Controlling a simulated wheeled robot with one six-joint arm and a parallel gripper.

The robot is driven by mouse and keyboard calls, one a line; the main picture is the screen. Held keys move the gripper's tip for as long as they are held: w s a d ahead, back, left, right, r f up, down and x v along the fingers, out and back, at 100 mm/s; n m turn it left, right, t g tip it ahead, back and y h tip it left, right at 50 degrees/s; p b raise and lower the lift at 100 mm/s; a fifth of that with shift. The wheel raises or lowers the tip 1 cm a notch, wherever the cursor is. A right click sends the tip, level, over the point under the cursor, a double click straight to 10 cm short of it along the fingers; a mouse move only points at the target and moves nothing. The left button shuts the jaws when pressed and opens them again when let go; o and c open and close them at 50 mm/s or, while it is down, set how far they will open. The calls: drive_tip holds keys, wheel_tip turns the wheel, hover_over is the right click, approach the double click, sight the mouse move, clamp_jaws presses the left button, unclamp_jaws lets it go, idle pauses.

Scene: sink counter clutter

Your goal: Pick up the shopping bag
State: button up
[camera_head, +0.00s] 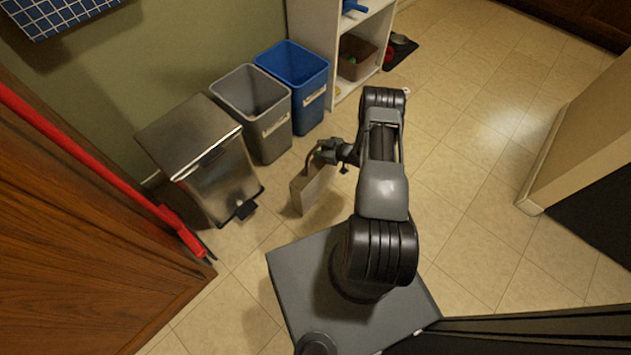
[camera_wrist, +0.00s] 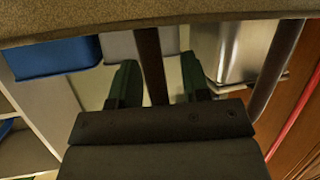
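The shopping bag (camera_head: 310,188) is light beige with brown handles and stands upright in the head view, beside the metal bin. I cannot tell whether its base touches the floor. In the wrist view, the bag's top (camera_wrist: 130,22) fills the upper edge. My gripper (camera_head: 325,152) is at the handles, just above the bag. In the wrist view, the dark green fingers of my gripper (camera_wrist: 160,65) stand apart, with one brown handle strap between them. A gap shows beside the strap. The other end of the handle is to the right. Part of the handle is hidden behind my gripper's body.
A metal pedal bin (camera_head: 215,165), a grey bin (camera_head: 265,130) and a blue bin (camera_head: 300,85) line the wall. A white shelf (camera_head: 315,30) stands behind them. A red-handled broom (camera_head: 110,165) leans at left. Tiled floor (camera_head: 460,170) is clear to the right.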

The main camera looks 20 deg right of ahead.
clamp_jaws()
drive_tip(key=shift+r, duration=0.1)
idle(0.5)
